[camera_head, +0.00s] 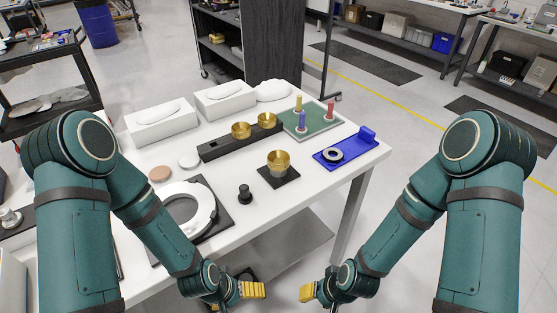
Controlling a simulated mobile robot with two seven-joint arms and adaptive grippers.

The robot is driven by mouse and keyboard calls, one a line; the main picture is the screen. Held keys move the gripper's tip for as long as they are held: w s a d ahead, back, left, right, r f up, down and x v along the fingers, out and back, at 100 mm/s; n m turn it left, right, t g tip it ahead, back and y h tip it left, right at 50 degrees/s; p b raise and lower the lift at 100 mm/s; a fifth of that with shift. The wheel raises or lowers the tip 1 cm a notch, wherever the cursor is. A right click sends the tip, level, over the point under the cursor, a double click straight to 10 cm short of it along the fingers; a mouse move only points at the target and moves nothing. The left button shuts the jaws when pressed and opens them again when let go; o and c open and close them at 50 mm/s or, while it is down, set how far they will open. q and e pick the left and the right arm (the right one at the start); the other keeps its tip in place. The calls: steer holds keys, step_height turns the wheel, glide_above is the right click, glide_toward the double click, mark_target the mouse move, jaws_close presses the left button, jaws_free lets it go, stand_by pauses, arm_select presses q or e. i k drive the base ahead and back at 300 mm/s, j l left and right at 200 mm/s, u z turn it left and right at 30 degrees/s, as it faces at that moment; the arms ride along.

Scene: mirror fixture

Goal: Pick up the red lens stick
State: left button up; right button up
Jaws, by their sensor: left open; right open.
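The red lens stick (331,109) stands upright on a green plate (318,121) at the right back of the white table. A yellow stick (299,103) and a blue stick (302,120) stand on the same plate, left of it. My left gripper (254,290) and my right gripper (307,292) are low in front of the table, near the bottom of the picture. Both are open and empty, well apart from the red stick. Their yellow fingertips face each other across a gap.
A blue fixture (360,143) with a dark ring lies right of the plate. A brass cup (278,162) stands on a black pad. A black bar (225,145) holds two brass cups. A white ring (183,210) lies at the left front. The white table's (303,185) right front is clear.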

mark_target(328, 117)
steer(key=i+l, duration=0.15)
steer(key=l, duration=0.25)
steer(key=i+l, duration=0.15)
steer(key=l, duration=0.25)
steer(key=i+l, duration=0.1)
steer(key=l, duration=0.3)
steer(key=i+l, duration=0.15)
steer(key=l, duration=0.2)
steer(key=i+l, duration=0.15)
steer(key=l, duration=0.25)
steer(key=i+l, duration=0.15)
steer(key=l, duration=0.25)
steer(key=i+l+u, duration=0.2)
steer(key=l, duration=0.2)
steer(key=l+u, duration=0.15)
steer(key=l, duration=0.3)
